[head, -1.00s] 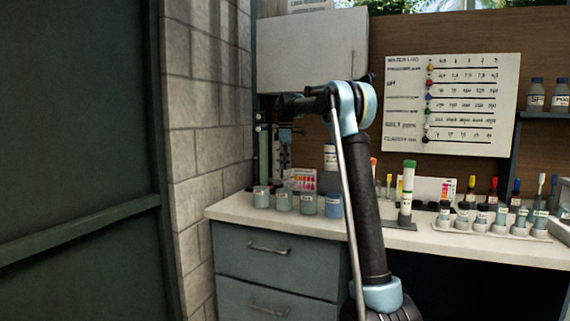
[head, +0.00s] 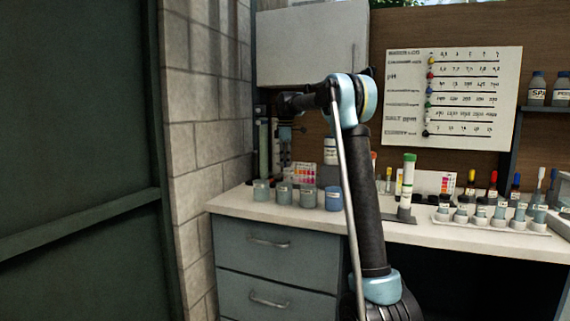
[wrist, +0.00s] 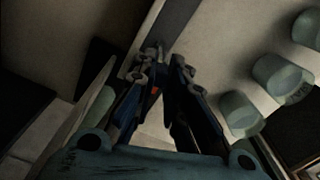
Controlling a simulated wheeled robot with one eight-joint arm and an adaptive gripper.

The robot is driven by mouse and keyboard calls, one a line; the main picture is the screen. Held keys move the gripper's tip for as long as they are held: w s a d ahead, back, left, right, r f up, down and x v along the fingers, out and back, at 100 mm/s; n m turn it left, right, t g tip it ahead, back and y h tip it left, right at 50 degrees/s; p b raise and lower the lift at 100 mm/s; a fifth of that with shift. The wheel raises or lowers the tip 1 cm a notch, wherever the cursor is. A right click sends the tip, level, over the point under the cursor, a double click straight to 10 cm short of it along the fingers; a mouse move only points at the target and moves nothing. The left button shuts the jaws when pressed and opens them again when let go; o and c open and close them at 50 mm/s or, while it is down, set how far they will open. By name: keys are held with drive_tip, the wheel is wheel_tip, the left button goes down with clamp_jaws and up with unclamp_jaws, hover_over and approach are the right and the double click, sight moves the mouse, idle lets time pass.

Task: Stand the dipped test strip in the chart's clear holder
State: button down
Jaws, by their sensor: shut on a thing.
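My gripper (head: 285,157) hangs over the left end of the counter, behind the row of cups. In the wrist view its fingers (wrist: 160,68) are drawn close together. A small red-orange spot (wrist: 155,91) shows between them, probably part of the test strip; the rest of the strip is too dark or hidden to make out. A small colour chart (head: 301,174) with pink, orange and yellow squares stands behind the cups, just right of and below my gripper. I cannot make out its clear holder.
Several grey-blue cups line the counter's left front, including the leftmost cup (head: 261,193) and a bluer cup (head: 333,199). A white-labelled bottle (head: 330,151) stands behind them. A green-capped tube (head: 407,181) and a vial rack (head: 490,226) are farther right. A block wall (head: 205,120) bounds the left.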

drive_tip(key=shift+f, duration=0.45)
idle(0.6)
drive_tip(key=c, duration=1.5)
unclamp_jaws()
drive_tip(key=shift+c, duration=0.2)
drive_tip(key=shift+r, duration=3.5)
